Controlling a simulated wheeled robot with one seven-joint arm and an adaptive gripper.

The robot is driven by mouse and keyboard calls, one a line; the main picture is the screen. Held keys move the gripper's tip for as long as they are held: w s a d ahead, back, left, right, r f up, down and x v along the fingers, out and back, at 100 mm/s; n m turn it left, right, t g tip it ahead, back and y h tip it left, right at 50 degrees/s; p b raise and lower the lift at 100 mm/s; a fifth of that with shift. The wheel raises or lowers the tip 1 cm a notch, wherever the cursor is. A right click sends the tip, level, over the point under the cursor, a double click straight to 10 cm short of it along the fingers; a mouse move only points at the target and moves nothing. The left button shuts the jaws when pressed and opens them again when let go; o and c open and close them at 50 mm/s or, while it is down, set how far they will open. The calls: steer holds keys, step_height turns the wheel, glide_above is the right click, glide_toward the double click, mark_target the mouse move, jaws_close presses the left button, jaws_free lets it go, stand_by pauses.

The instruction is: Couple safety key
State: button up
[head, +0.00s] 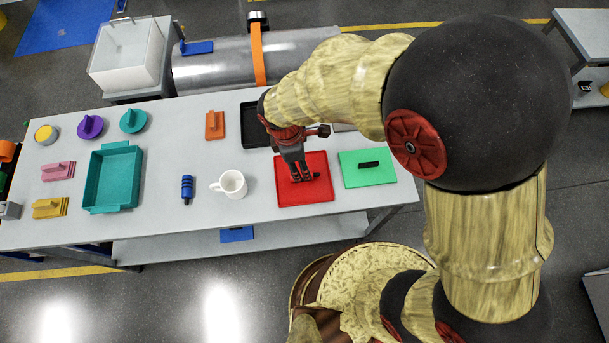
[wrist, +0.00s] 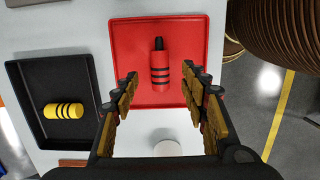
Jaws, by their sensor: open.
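A red cylinder with black bands and a dark tip (wrist: 160,80) rests on a red tray (wrist: 130,40). The red tray (head: 318,195) is at the table's front right in the head view, where my gripper hides most of the cylinder. My gripper (head: 302,179) is over this tray, pointing down. In the wrist view its fingers (wrist: 159,84) are open, one on each side of the cylinder in the picture; contact cannot be told. A green plate (head: 385,178) with a black bar (head: 369,165) lies right of the red tray.
A black tray (wrist: 85,130) holds a yellow banded cylinder (wrist: 64,110).

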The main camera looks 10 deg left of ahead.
steer(key=f, duration=0.2)
steer(key=f+b, duration=0.1)
steer(key=f, duration=0.1)
steer(key=d+f, duration=0.1)
steer(key=f, duration=0.1)
steer(key=shift+w+f+b, duration=0.15)
steer(key=shift+f+b, duration=0.25)
steer(key=shift+c, duration=0.7)
jaws_close()
